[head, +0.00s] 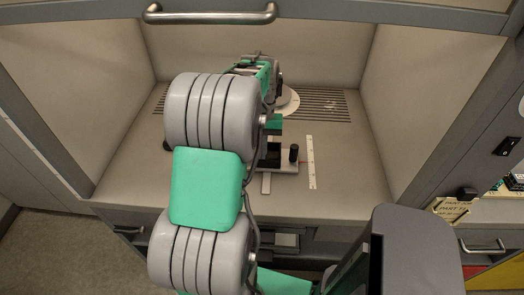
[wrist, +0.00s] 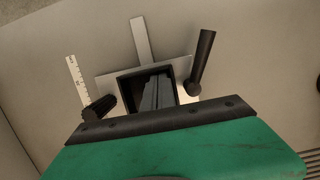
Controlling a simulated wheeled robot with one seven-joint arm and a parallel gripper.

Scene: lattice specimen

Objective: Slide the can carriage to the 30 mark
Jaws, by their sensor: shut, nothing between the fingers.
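The can carriage (head: 284,168) is a pale plate with a dark square box and a black knob (head: 294,153) at its right end. In the wrist view the carriage (wrist: 181,69) shows the box, the knob (wrist: 100,107) and a tilted black post (wrist: 205,60). The marks are too small to read. My gripper (wrist: 165,128) is shut and empty, close to the carriage.
A pale strip (head: 266,184) extends from the carriage toward the front. The carriage stands in a walled bay with a slotted grille (head: 325,105) and a round pale plate (head: 291,102) at the back. Bare floor (head: 350,170) lies right of the scale. My arm hides the middle left.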

